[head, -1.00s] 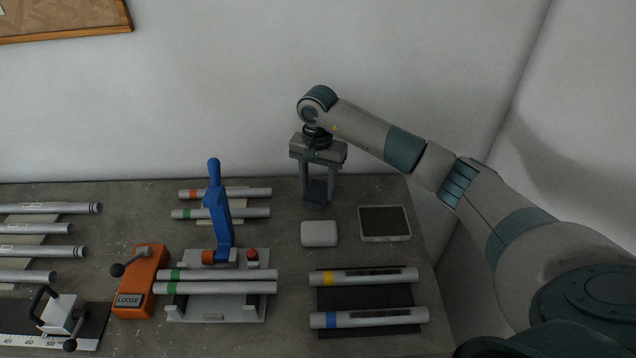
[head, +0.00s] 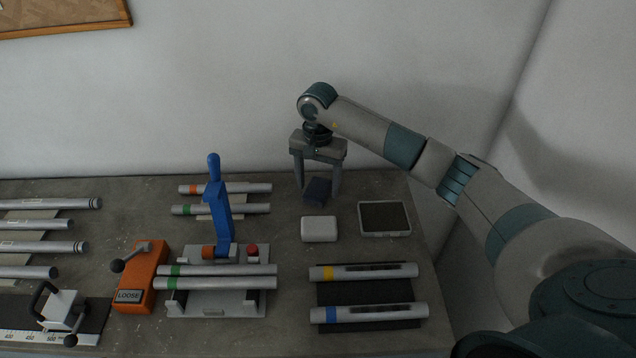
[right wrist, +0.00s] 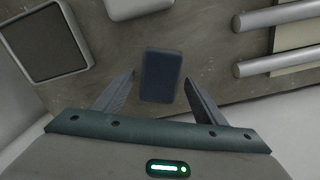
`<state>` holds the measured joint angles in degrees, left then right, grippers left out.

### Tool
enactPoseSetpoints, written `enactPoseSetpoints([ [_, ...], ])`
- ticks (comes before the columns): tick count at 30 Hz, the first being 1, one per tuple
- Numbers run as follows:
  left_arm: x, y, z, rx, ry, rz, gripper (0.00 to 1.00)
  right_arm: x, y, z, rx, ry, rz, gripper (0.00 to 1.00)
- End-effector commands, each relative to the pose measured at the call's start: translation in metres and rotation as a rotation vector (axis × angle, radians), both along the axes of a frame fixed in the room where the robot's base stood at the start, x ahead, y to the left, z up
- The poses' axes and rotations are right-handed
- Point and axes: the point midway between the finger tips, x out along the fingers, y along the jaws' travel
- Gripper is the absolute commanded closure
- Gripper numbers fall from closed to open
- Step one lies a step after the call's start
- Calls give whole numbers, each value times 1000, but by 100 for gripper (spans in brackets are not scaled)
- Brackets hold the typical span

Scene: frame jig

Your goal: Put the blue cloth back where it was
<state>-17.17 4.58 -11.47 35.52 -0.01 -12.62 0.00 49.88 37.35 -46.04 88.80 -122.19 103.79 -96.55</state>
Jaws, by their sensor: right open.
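The blue cloth (head: 317,190) is a small dark blue folded block on the table near its back edge. It also shows in the right wrist view (right wrist: 161,76), lying between and beyond my fingers. My right gripper (head: 317,190) is open above it, pointing down, with a finger on each side. In the right wrist view the open fingers (right wrist: 160,85) stand apart from the cloth, with a gap on both sides. My left gripper is not in view.
A white box (head: 319,229) and a dark-faced grey tray (head: 384,218) stand in front of the cloth. A blue-handled clamp (head: 218,205) with tubes is to the left. Tubes (head: 365,272) lie on a black mat in front. The wall is close behind.

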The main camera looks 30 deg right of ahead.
Motion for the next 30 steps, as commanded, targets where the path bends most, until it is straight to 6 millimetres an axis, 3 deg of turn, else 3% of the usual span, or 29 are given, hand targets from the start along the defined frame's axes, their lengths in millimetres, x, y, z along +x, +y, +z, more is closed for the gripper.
enactPoseSetpoints([
  [8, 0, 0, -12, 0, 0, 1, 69, 1, 0, 23, 0, -4, 0, 35],
  [24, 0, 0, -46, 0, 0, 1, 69, 1, 0, 108, 0, -3, 0, 35],
  [30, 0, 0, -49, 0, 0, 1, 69, 0, 0, 120, 1, -1, 0, 35],
])
